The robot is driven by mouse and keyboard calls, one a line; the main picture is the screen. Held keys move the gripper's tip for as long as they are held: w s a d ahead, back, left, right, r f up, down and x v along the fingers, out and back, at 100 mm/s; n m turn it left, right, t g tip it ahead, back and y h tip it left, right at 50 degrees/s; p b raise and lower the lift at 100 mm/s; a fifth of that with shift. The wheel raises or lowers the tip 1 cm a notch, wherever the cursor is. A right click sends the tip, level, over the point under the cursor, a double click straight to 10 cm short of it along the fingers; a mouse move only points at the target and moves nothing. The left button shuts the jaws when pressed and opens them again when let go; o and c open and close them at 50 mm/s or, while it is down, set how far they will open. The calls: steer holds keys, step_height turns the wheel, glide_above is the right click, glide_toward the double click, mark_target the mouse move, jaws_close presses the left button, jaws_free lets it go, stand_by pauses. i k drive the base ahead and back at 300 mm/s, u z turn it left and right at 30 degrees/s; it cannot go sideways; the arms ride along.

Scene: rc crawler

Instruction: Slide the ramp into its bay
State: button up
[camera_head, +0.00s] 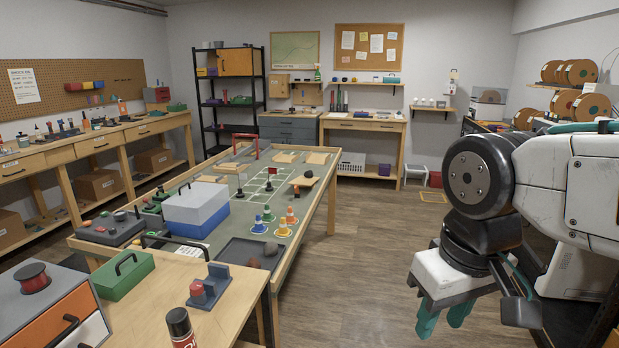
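My gripper (443,318) hangs at the lower right over the open floor, its teal fingers pointing down and apart with nothing between them. It is well to the right of the long table (316,198), which has a grey-green top. I cannot tell which is the ramp. White outlined markings (262,183) lie mid-table; I cannot tell whether they include the bay.
Orange, yellow and blue cones (291,216), a blue-and-white box (196,207) and a dark tray (250,253) stand on the table. A red-handled frame (257,148) rises at its far end. A nearer wooden bench holds a green box (124,273). The floor (362,255) right of the table is clear.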

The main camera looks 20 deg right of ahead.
mark_target(316, 159)
steer(key=z, duration=1.05)
steer(key=i, duration=6.55)
steer(key=u, duration=2.5)
